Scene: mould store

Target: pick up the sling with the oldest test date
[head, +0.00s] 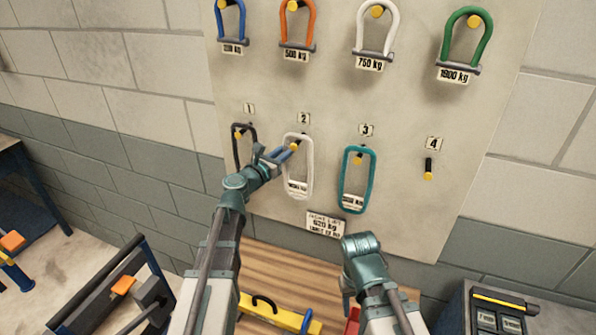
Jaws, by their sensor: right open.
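Three slings hang on pegs on a pale wall board. The black sling (235,152) is under label 1, partly hidden by my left arm. The white sling (309,172) is under label 2 and the teal sling (373,175) under label 3. The white and teal slings carry small tags whose print is too small to read; no test date is legible. My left gripper (277,155) has its fingers spread at the upper left of the white sling, by its peg; contact cannot be told. My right gripper (347,291) is low, below the board, largely hidden by its wrist.
Peg 4 (428,170) is bare. A sign (325,224) hangs under the slings. Blue, orange, white and green (466,37) shackles hang above. A wooden top (290,272) below holds a yellow item (275,313). A dark case (505,310) stands lower right.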

